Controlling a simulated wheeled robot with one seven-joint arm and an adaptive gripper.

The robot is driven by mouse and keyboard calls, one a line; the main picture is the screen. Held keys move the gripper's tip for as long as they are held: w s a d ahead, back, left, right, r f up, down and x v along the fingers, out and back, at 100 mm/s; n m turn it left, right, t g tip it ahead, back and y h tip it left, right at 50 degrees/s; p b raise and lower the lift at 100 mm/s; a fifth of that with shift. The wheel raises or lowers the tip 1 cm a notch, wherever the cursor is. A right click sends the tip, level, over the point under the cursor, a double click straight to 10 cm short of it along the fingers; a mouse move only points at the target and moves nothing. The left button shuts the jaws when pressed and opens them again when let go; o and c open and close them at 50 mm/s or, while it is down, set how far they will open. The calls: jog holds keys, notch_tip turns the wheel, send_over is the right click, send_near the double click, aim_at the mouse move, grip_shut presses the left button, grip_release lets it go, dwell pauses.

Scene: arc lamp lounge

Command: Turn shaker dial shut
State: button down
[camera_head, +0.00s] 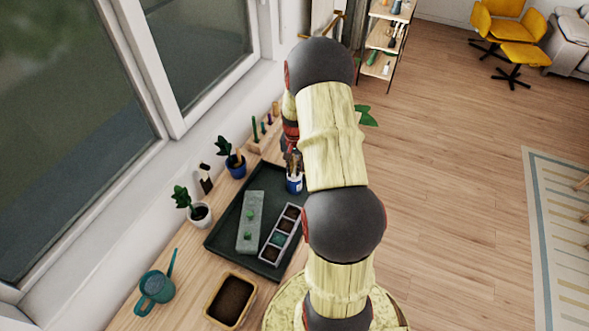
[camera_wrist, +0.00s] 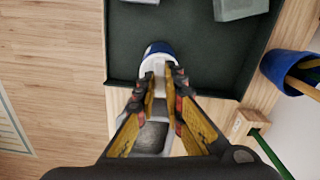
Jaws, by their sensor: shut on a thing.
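My gripper (camera_wrist: 161,80) is shut on the shaker's pale top, seen from above. In the head view my gripper (camera_head: 292,163) is over the shaker and partly hidden by my arm. The dial's markings and setting are too small or hidden to read.
The tray holds a grey block with small sprouts (camera_head: 250,222) and a strip of pots (camera_head: 280,234). Around it are a blue pot (camera_head: 236,168), a white pot (camera_head: 199,214), a teal watering can (camera_head: 155,287), a soil box (camera_head: 231,300) and a wooden tool block (camera_head: 263,137).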

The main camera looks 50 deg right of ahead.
jog(key=c, duration=1.9)
grip_release()
notch_tip(320, 180, up, 12)
jog(key=s+a+r+n+t+b, duration=0.2)
jog(key=s+a+r+n, duration=0.2)
jog(key=a, duration=0.8)
jog(key=s+a+r+n+t+b, duration=0.1)
jog(key=s+a+r+n+b, duration=0.2)
jog(key=a, duration=0.9)
jog(key=s+a+r+n+t+b, duration=0.2)
jog(key=s+a+r+n, duration=0.3)
jog(key=s+a+r, duration=0.3)
jog(key=shift+a+n+t+b, duration=0.35)
jog(key=shift+a+b, duration=0.3)
jog(key=shift+a, duration=1.7)
